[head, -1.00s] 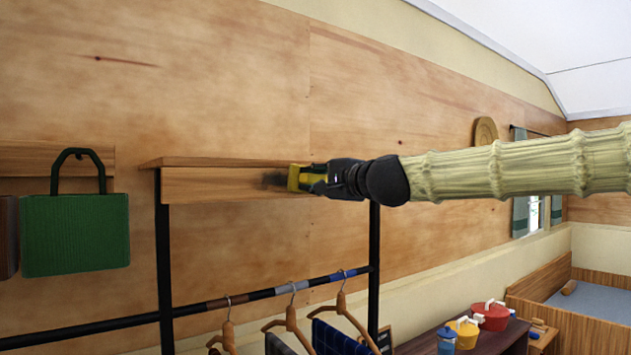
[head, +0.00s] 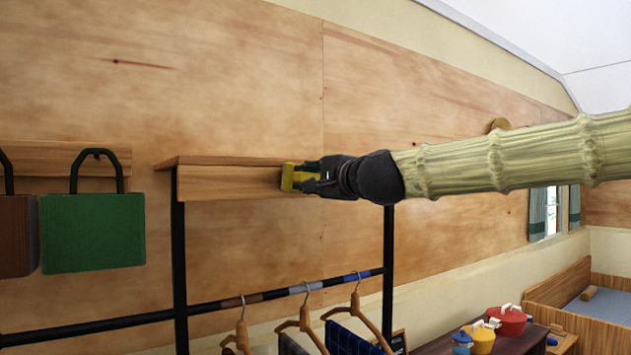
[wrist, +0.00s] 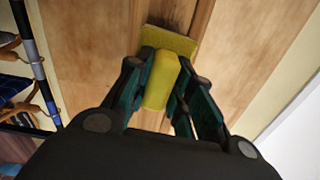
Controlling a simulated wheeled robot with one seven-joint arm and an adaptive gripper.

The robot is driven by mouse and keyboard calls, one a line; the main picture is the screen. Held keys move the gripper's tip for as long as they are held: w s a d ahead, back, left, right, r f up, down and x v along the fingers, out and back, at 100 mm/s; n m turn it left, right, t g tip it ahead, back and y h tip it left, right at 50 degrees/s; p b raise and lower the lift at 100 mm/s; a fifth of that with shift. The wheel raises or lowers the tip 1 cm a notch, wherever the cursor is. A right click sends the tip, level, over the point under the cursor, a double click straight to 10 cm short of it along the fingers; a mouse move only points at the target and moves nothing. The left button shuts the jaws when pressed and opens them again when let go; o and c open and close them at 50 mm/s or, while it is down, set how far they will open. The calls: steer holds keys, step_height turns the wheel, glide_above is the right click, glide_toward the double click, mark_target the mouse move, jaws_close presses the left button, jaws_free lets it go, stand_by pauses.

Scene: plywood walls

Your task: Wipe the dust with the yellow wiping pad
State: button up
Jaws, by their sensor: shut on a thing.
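The yellow wiping pad (head: 293,177) is at the front board of the wooden shelf (head: 228,183) in the head view, near the board's right part. My gripper (head: 312,178) is shut on the pad's raised grip, and the pad faces the board. In the wrist view the yellow pad (wrist: 171,40) lies against the wood, with its grip between the two fingers (wrist: 162,78). A dark grey smudge of dust (wrist: 178,14) shows on the wood just beyond the pad's far edge. The pad hides the wood under it. I cannot make out dust in the head view.
A clothes rail (head: 262,296) with several hangers runs below the shelf, between black posts (head: 179,260). A green bag (head: 92,232) hangs at left. Pots, including a red one (head: 511,322), stand on a dark cabinet at lower right. The wall above the shelf is clear.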

steer(key=shift+s+a, duration=0.45)
steer(key=shift+a, duration=0.2)
steer(key=shift+s+a, duration=0.1)
steer(key=shift+s+a+b, duration=0.4)
steer(key=shift+s+a, duration=0.55)
steer(key=shift+a, duration=0.3)
steer(key=shift+a, duration=0.1)
steer(key=shift+s+a+b, duration=0.35)
steer(key=shift+s+a, duration=0.6)
steer(key=shift+a, duration=0.3)
steer(key=shift+w+d, duration=0.55)
steer(key=shift+d, duration=0.2)
steer(key=shift+w+d, duration=0.5)
steer(key=shift+d, duration=0.2)
steer(key=shift+w+d, duration=0.1)
